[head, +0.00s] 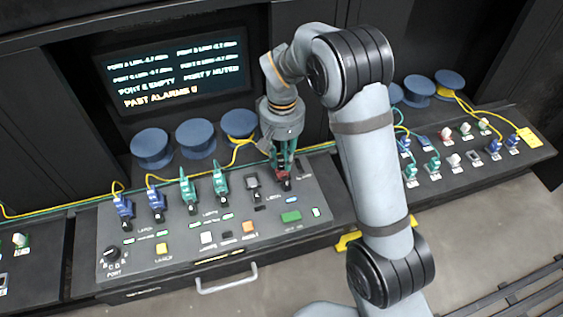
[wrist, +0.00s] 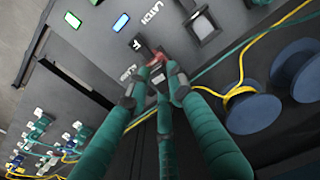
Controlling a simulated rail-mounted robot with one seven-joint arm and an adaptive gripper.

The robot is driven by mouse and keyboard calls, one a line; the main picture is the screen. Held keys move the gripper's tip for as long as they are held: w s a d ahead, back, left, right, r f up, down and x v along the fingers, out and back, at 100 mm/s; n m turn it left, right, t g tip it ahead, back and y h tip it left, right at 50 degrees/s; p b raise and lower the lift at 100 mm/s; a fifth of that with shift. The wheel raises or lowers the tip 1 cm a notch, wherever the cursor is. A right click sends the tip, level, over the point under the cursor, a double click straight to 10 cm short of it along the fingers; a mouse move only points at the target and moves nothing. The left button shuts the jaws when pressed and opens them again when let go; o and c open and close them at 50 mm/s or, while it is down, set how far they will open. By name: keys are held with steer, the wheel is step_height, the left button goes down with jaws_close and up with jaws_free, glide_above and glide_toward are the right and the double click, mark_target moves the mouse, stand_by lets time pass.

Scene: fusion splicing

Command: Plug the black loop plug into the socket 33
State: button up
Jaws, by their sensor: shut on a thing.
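My gripper (head: 283,168) points down at the right end of the near control panel (head: 180,262). Its teal fingers are shut on a small red piece (head: 283,176), right at the panel's surface. In the wrist view the fingertips (wrist: 156,80) close in around it, and part of the red piece (wrist: 150,56) shows just beyond them. The fingers hide most of it and the socket beneath. A grey-and-black square part (head: 252,184) stands in the panel just left of my gripper. I cannot make out a black loop plug for certain, nor read the number 33.
Blue plugs (head: 123,207) and green plugs (head: 188,187) stand in the panel to the left, with yellow cables. Blue spools (head: 196,136) sit behind, below a screen (head: 175,70). Another panel (head: 480,170) with several plugs and caps lies to the right.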

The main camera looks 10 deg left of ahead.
mark_target(282, 157)
jaws_close()
steer(key=shift+r+p, duration=2.4)
steer(key=shift+r, duration=0.6)
